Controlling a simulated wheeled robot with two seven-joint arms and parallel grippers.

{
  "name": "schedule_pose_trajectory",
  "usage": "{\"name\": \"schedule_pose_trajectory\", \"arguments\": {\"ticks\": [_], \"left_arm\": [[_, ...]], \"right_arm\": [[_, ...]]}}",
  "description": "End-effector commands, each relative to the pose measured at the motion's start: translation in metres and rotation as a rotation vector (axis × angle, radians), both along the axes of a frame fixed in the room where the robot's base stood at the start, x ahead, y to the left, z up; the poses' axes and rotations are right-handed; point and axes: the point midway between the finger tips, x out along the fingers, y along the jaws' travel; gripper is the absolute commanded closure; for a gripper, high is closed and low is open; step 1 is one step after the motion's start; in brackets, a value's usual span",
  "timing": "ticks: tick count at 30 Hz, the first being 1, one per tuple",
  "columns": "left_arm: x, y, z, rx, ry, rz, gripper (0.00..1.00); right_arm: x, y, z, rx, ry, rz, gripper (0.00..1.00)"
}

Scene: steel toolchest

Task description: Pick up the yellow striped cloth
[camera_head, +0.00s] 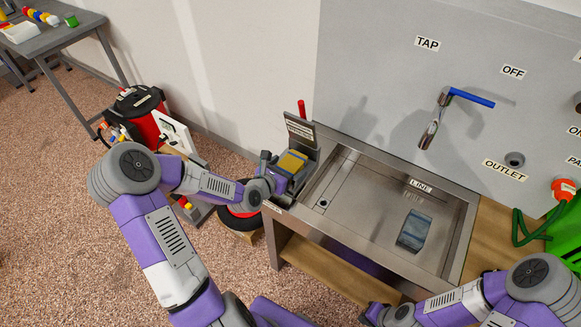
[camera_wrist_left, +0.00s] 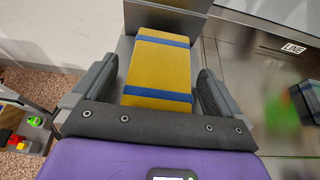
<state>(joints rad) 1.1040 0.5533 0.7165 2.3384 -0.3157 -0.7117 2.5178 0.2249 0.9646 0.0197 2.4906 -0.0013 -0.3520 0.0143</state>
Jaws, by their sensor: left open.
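The yellow striped cloth (camera_head: 292,161) is a yellow block-like bundle with blue bands. It sits at the left end of the steel sink, in front of a small upright grey plate. My left gripper (camera_head: 281,172) is at it. In the left wrist view the cloth (camera_wrist_left: 160,65) lies between the two spread fingers of my left gripper (camera_wrist_left: 155,78), with a gap visible on each side. Its near end is close to the gripper's palm. My right gripper (camera_head: 372,313) is at the bottom edge of the head view, and its fingers are too small and cut off to read.
The steel sink (camera_head: 345,222) holds a blue-grey block (camera_head: 413,231) at its right. A blue-handled tap (camera_head: 470,98) sticks out from the grey panel (camera_head: 380,60). A red and black machine (camera_head: 140,110) stands on the floor at left. A grey table (camera_head: 60,38) is at far left.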

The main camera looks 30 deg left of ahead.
Motion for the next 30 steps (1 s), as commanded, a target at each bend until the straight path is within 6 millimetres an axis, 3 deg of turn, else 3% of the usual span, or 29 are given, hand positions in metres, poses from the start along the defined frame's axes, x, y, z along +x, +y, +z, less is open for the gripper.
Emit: {"name": "schedule_pose_trajectory", "arguments": {"ticks": [2, 12, 14, 23, 30], "left_arm": [[0.000, 0.000, 0.000, 0.000, 0.000, 0.000, 0.03], [0.000, 0.000, 0.000, 0.000, 0.000, 0.000, 0.55], [0.000, 0.000, 0.000, 0.000, 0.000, 0.000, 0.61], [0.000, 0.000, 0.005, 0.001, -0.001, 0.000, 0.62], [0.000, 0.000, 0.030, 0.001, -0.002, 0.001, 0.62]], "right_arm": [[0.000, 0.000, 0.000, 0.000, 0.000, 0.000, 1.00], [0.000, 0.000, 0.000, 0.000, 0.000, 0.000, 1.00], [0.000, 0.000, 0.000, 0.000, 0.000, 0.000, 1.00], [0.000, 0.000, 0.003, 0.000, 0.000, 0.000, 1.00], [0.000, 0.000, 0.019, 0.000, 0.000, 0.000, 1.00]]}}
